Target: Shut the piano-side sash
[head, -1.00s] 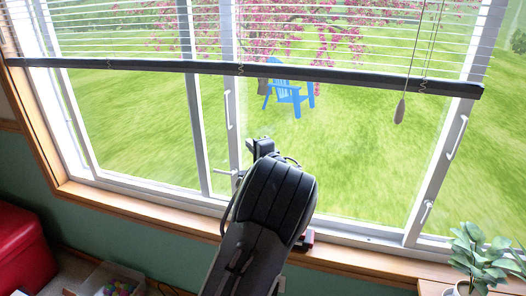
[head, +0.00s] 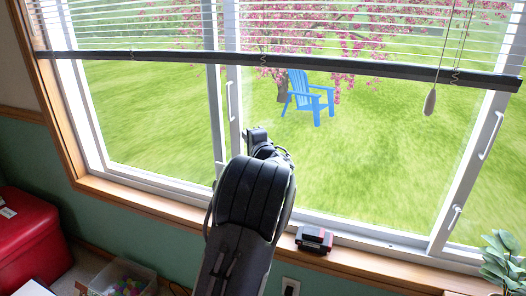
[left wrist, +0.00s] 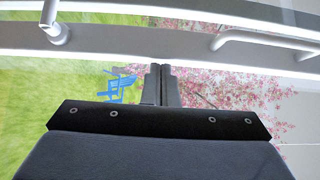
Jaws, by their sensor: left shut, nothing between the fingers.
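The window has sliding sashes in white frames. In the head view one upright sash frame (head: 233,110) stands near the middle, with a white pull handle (head: 229,101) on it. A right-hand frame (head: 470,170) carries another pull handle (head: 490,135) and a small latch (head: 453,217). I cannot tell which sash is the piano-side one; no piano shows. My left gripper (head: 260,139) is just right of the middle frame, in front of the glass. In the left wrist view its fingers (left wrist: 160,84) are shut and empty, apart from a frame with a handle (left wrist: 265,40) and latch (left wrist: 55,24). My right gripper is out of view.
A blind with a dark bottom rail (head: 300,65) and hanging cord pull (head: 430,102) covers the upper window. A red-and-black object (head: 314,238) lies on the wooden sill (head: 375,266).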

